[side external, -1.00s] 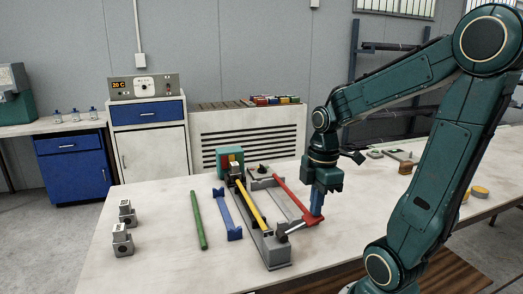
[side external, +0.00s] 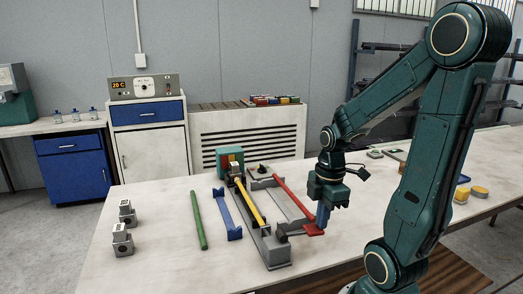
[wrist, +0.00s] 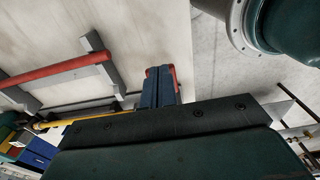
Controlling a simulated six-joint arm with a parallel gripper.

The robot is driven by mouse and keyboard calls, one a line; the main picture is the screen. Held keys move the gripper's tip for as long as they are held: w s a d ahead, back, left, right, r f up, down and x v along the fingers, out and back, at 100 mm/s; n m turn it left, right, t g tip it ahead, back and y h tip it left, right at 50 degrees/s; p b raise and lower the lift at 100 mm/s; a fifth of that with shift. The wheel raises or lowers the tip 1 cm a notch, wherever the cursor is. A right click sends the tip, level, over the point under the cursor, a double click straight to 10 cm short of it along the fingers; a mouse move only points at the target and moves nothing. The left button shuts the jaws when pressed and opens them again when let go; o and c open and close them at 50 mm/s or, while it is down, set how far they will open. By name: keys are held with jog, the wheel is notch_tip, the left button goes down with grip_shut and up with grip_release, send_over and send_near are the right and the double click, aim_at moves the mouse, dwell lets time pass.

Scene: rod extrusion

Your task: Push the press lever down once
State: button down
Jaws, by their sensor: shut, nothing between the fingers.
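The press lever shows in the side external view as a dark arm (side external: 291,234) at the near end of the grey press (side external: 272,254). It lies nearly level and ends in a red pad (side external: 314,231). My gripper (side external: 322,221) is shut and empty, its blue fingers pointing down right at the red pad. Contact is likely but I cannot tell for sure. In the wrist view the shut blue fingers (wrist: 161,90) cover most of something red behind their tips. A yellow rod (side external: 250,203) lies along the press.
A red bar (side external: 293,196) lies on a grey rack right of the press. Two grey blocks (side external: 122,240) stand further left. The table (side external: 160,260) is clear at the front left.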

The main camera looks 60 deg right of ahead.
jog(key=shift+s, duration=0.15)
jog(key=s+d+r, duration=0.2)
jog(key=r, duration=0.3)
jog(key=s+d+r, duration=0.2)
jog(key=d+r, duration=0.1)
jog(key=r, duration=0.3)
jog(key=shift+s+r, duration=0.2)
jog(key=shift+s, duration=0.2)
dwell(0.4)
dwell(0.5)
jog(key=m+t+h, duration=0.1)
jog(key=m+t, duration=0.1)
jog(key=m, duration=0.2)
send_over(317, 232)
jog(key=w+a+m+t, duration=0.1)
jog(key=a+m+t, duration=0.2)
jog(key=a, duration=0.7)
jog(key=shift+w+a+r+m+y, duration=0.15)
jog(key=shift+a+r+m+y, duration=0.2)
jog(key=shift+m, duration=0.65)
